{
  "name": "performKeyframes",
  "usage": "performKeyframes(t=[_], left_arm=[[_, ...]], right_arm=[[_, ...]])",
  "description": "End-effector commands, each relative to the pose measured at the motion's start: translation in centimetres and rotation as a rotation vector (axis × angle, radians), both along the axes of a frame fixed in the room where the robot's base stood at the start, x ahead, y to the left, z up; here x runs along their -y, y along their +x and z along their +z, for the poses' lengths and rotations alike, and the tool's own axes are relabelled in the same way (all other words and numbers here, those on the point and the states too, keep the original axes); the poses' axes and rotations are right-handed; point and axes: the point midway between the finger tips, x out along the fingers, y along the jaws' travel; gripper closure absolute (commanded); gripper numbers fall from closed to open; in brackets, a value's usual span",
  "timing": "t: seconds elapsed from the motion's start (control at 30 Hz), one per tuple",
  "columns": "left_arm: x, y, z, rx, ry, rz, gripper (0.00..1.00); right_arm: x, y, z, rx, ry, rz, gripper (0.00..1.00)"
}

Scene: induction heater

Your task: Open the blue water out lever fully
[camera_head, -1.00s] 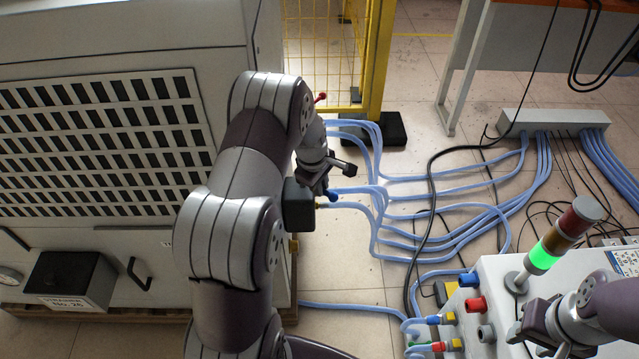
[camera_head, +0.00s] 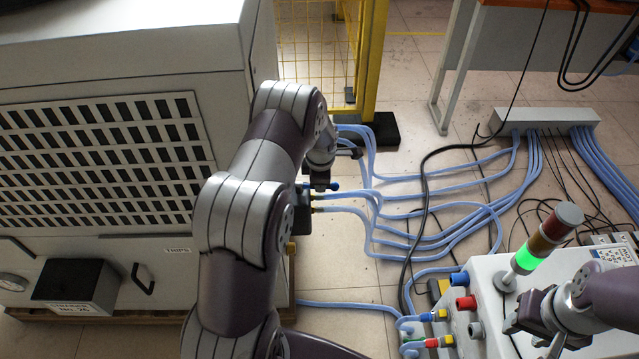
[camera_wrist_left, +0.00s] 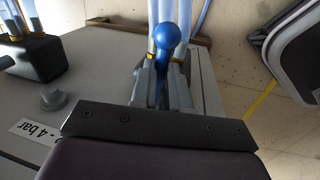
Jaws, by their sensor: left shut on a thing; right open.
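The blue lever (camera_wrist_left: 167,38) with its round knob sits between the fingers of my left gripper (camera_wrist_left: 163,82) in the left wrist view. The fingers are shut on the lever's shaft and its knob sticks out past them. In the head view the lever's blue tip (camera_head: 334,186) shows just right of my left gripper (camera_head: 319,182), at the side of the grey machine. My arm hides the lever's base. My right gripper (camera_head: 517,324) is open and empty, above the white box at the lower right.
Light-blue hoses (camera_head: 400,232) run from the machine's side to a grey manifold (camera_head: 545,121) on the floor. A signal tower (camera_head: 541,246) lit green stands on the white box (camera_head: 487,268). A yellow fence (camera_head: 366,60) stands behind. A "4 bar" label (camera_wrist_left: 35,130) is near the lever.

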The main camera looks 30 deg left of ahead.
Motion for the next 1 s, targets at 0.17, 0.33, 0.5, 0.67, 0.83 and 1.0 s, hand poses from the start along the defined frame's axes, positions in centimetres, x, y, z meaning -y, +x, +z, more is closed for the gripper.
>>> performKeyframes(t=[0.17,0.33,0.5,0.67,0.83,1.0], left_arm=[[-0.12,0.34,-0.01,0.002,0.0,0.051,1.0],[-0.17,0.43,0.04,0.002,0.0,0.071,1.0],[-0.19,0.45,0.08,0.003,0.0,0.075,1.0],[-0.2,0.46,0.09,0.003,0.0,0.075,1.0],[-0.2,0.45,0.08,0.002,0.0,0.074,0.59],[-0.19,0.41,0.04,0.001,-0.001,0.073,0.59]], right_arm=[[0.0,0.0,-0.31,0.0,0.0,0.0,0.57],[0.0,0.0,-0.36,0.0,0.0,0.0,0.57],[0.0,0.0,-0.35,0.0,0.0,0.0,0.57],[0.0,0.0,-0.35,0.0,0.0,0.0,0.57],[0.0,0.0,-0.35,0.0,0.0,0.0,0.57],[0.0,0.0,-0.35,0.0,0.0,0.0,0.57]])
